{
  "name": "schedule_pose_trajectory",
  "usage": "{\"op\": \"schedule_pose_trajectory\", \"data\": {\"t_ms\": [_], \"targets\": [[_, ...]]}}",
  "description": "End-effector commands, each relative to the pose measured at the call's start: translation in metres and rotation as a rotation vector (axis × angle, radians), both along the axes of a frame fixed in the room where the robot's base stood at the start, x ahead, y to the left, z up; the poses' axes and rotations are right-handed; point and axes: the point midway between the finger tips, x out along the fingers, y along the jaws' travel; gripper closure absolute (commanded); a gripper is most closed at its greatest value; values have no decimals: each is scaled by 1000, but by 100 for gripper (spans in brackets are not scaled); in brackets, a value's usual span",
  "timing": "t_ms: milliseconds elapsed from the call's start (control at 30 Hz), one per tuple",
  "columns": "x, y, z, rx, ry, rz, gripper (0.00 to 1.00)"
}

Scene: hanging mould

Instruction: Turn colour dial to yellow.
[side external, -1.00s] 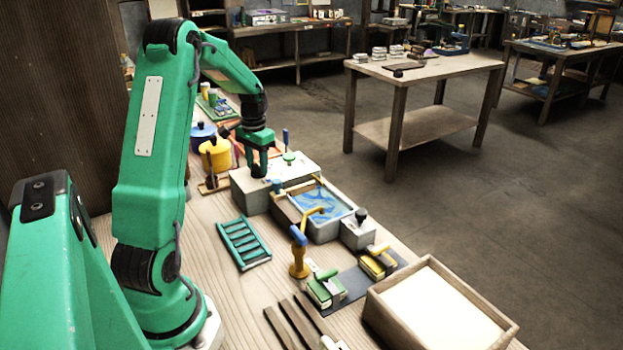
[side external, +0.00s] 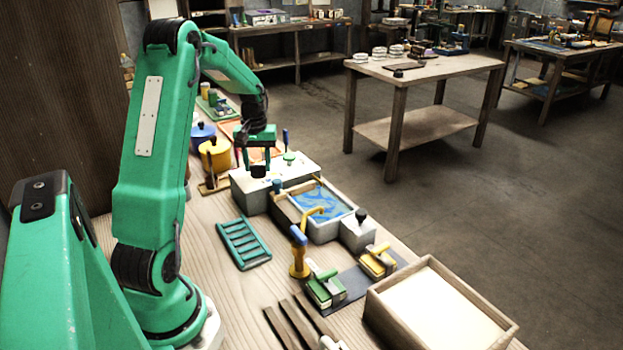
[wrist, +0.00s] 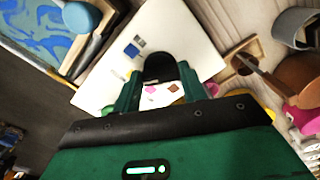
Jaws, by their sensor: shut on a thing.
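The colour dial is a black knob (side external: 258,171) on the pale top of a grey box (side external: 250,197). My gripper (side external: 258,164) points down over it with a finger on either side. In the wrist view, the gripper (wrist: 158,80) is shut on the black knob (wrist: 158,66). Small colour patches lie around the knob on the white top (wrist: 185,40): a blue patch (wrist: 132,50), a pink one (wrist: 150,89) and a brown one (wrist: 174,89). Some patches are hidden by my fingers, and I cannot tell which colour the dial points to.
A tray of swirled blue liquid (side external: 325,204) stands right of the box. A yellow pot (side external: 214,155) stands to the left. A green rack (side external: 243,243) lies in front.

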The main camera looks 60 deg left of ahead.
Motion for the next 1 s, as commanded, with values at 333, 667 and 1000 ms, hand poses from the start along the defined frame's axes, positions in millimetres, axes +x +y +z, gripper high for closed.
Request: {"op": "schedule_pose_trajectory", "data": {"t_ms": [333,667,1000], "targets": [[1,1,2,3,-3,95,81],[1,1,2,4,-3,97,81],[1,0,1,1,-2,97,36]]}}
